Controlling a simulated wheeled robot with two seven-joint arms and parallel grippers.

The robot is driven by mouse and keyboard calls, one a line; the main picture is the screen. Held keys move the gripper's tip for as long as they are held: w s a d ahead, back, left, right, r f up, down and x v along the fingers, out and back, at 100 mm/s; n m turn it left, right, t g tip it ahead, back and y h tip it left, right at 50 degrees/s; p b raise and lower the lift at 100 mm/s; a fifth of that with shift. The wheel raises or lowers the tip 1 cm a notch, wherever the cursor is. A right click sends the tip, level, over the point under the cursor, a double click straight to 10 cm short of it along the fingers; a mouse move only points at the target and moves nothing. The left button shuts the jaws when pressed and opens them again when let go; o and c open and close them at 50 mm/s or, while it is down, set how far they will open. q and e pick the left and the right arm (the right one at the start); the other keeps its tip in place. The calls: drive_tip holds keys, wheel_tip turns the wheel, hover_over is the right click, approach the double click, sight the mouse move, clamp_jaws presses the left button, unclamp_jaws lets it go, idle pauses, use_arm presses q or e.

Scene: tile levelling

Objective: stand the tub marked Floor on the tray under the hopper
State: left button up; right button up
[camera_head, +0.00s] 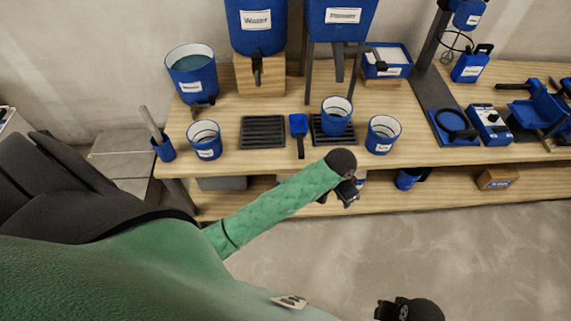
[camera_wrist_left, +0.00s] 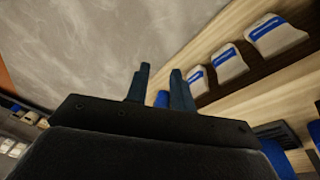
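Three white-lined blue tubs stand on the bench: a left tub (camera_head: 204,140), a middle tub (camera_head: 337,116) and a right tub (camera_head: 382,135). Their labels are too small to read. The middle tub stands on a dark slatted tray (camera_head: 318,137) below the blue hopper (camera_head: 341,20). My left gripper (camera_head: 348,193) hangs in front of the bench edge, apart from the tubs. In the left wrist view its two fingers (camera_wrist_left: 160,88) are apart with nothing seen held. At the bottom right, a dark part of my right arm shows; its fingers cannot be made out.
A second slatted tray (camera_head: 263,131) and a blue scoop (camera_head: 299,135) lie between the left and middle tubs. A Water tank (camera_head: 256,22), a full bucket (camera_head: 192,72) and a blue scale-like box (camera_head: 489,123) are also on the bench. A lower shelf (camera_head: 440,188) runs below.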

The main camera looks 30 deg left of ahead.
use_arm(q)
drive_tip(key=s+a+n, duration=0.2)
drive_tip(key=s+a, duration=0.1)
drive_tip(key=s, duration=0.9)
drive_tip(key=s+a+f+n+y, duration=0.1)
drive_tip(key=s+a+n, duration=0.1)
drive_tip(key=s, duration=1)
drive_tip(key=shift+s+a+f, duration=0.15)
drive_tip(key=shift+s+a, duration=0.2)
drive_tip(key=shift+a, duration=0.4)
